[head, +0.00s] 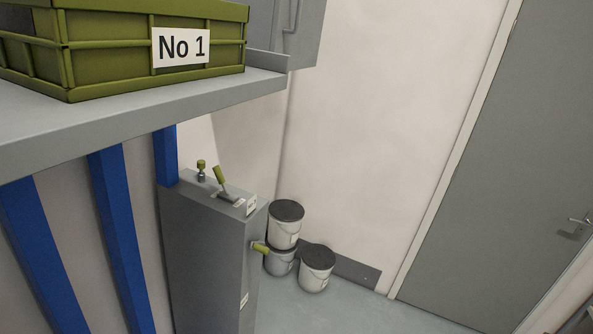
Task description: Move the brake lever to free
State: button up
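A grey cabinet (206,245) stands below and beside the shelf, left of the middle. On its top is a lever with a green handle (219,176), tilted a little to the left, in a slotted plate (230,197). A small green-topped knob (201,168) stands left of it. Another green handle (260,248) sticks out from the cabinet's right side. The labels near them are too small to read, so I cannot tell which one is the brake lever or its position. My gripper is not in view.
A grey shelf (150,118) with a green crate (110,48) marked No 1 juts out at the upper left, on blue supports (118,225). White buckets with dark lids (285,225) stand on the floor by the wall. A grey door (500,160) is at the right. Floor (370,315) is free in front.

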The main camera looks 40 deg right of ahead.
aim_at(217, 169)
jog(key=i+l, duration=0.1)
jog(key=l, duration=0.8)
jog(key=i+l, duration=0.15)
jog(key=l, duration=0.3)
jog(key=l+z, duration=0.1)
jog(key=l, duration=0.35)
jog(key=i+l, duration=0.15)
jog(key=i, duration=0.3)
jog(key=i+l+z, duration=0.1)
jog(key=i, duration=0.4)
jog(key=i+l, duration=0.2)
jog(key=i, duration=0.25)
